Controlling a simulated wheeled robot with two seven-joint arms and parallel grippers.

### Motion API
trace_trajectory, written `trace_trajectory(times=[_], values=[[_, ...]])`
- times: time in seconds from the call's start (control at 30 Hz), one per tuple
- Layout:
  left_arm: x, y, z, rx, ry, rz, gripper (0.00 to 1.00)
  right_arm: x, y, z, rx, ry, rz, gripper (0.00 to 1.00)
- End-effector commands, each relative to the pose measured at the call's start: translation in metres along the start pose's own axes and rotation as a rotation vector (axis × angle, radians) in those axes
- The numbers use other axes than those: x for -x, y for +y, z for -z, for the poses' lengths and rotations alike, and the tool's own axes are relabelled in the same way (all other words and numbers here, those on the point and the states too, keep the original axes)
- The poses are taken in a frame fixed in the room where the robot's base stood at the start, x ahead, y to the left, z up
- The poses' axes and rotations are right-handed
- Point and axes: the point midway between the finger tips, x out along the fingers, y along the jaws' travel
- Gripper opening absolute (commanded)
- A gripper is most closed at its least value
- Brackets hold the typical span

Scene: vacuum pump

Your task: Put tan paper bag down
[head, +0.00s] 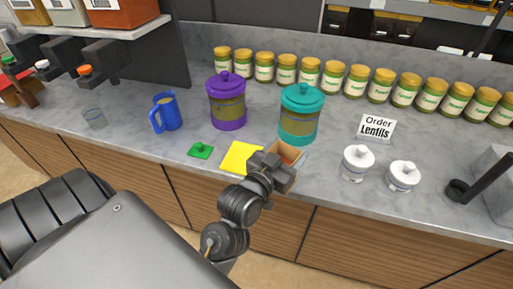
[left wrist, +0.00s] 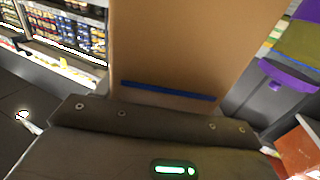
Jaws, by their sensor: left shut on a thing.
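The tan paper bag (head: 285,161) shows in the head view at the counter's front edge, just in front of the teal-lidded jar. My left gripper (head: 268,166) is shut on it, and my wrist hides part of the bag. In the left wrist view the bag (left wrist: 195,50) fills the upper middle, rising beyond the gripper body, with a dark blue strip across its lower part. I cannot tell whether the bag's base touches the counter. My right gripper is not in view.
On the counter (head: 330,185) are a yellow sheet (head: 240,156), a green lid (head: 200,151), the teal-lidded jar (head: 299,115), a purple-lidded jar (head: 227,102), a blue pitcher (head: 167,112) and white canisters (head: 357,163). An "Order Lentils" sign (head: 376,128) stands behind the canisters.

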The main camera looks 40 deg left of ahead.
Motion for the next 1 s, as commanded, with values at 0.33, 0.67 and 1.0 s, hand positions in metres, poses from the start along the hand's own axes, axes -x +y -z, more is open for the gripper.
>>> trace_trajectory(times=[0.33, 0.67, 1.0], values=[[0.002, -0.003, 0.002, -0.001, 0.0, 0.002, 0.42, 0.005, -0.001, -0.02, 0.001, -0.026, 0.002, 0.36], [0.025, -0.039, 0.024, -0.005, 0.0, 0.018, 0.42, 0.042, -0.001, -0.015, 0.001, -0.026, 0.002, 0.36], [0.067, -0.086, 0.067, -0.007, 0.002, -0.025, 0.42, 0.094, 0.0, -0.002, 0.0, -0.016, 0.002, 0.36]])
